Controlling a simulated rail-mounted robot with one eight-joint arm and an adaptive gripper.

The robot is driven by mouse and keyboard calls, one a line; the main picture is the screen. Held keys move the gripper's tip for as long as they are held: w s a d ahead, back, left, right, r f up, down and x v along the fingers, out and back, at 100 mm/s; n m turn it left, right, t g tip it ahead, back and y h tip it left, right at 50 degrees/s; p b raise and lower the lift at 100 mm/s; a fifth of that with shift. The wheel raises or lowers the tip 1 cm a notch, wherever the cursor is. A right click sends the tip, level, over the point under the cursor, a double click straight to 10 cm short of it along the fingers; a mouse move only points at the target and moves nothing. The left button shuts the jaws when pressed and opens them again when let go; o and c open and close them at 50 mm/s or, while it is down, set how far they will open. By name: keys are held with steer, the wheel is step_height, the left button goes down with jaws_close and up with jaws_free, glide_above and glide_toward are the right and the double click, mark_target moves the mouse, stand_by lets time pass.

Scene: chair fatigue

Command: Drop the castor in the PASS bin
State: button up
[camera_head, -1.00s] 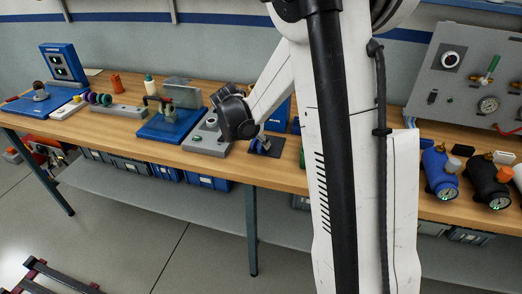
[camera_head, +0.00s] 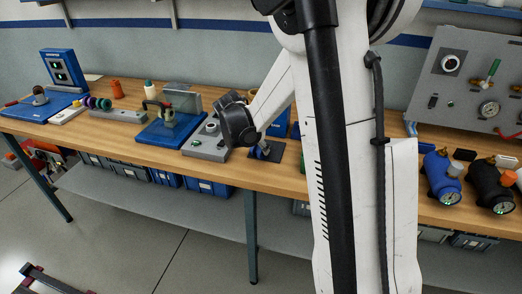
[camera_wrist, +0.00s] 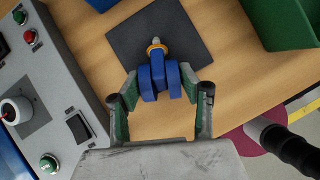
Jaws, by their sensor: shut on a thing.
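The castor (camera_wrist: 158,77) has blue twin wheels, an orange-yellow ring and a pale stem pointing away from my gripper. My gripper (camera_wrist: 161,94) has green-padded fingers, one on each side of the wheels, and is shut on the castor. The castor is over a dark square mat (camera_wrist: 187,40); I cannot tell whether it touches it. The castor is small in the head view (camera_head: 264,149), below my wrist. A green bin (camera_wrist: 285,22) shows at the top right of the wrist view. No PASS label is readable, so I cannot tell which bin is PASS.
A grey control box (camera_wrist: 55,80) with buttons stands close left of my gripper. A blue object (camera_wrist: 100,3) is cut off at the top of the wrist view. Fixtures line the wooden bench (camera_head: 225,172); a gauge panel (camera_head: 468,80) stands right. My arm hides the bench's middle.

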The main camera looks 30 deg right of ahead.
steer(key=shift+s+a+r, duration=0.1)
steer(key=shift+a+r, duration=0.05)
steer(key=shift+a, duration=0.05)
steer(key=shift+s+a+r, duration=0.2)
steer(key=shift+a+r, duration=0.2)
steer(key=shift+a, duration=0.2)
steer(key=shift+s+a+r, duration=0.2)
steer(key=shift+a+r, duration=0.15)
steer(key=shift+a, duration=0.2)
steer(key=shift+a+p, duration=0.15)
steer(key=shift+p, duration=0.15)
steer(key=shift+s+a+r+p, duration=0.25)
steer(key=shift+a+r, duration=0.25)
steer(key=shift+a, duration=0.25)
steer(key=shift+s+a+r+p, duration=0.1)
steer(key=shift+s+a+r, duration=0.35)
steer(key=shift+a, duration=0.3)
steer(key=shift+w, duration=0.1)
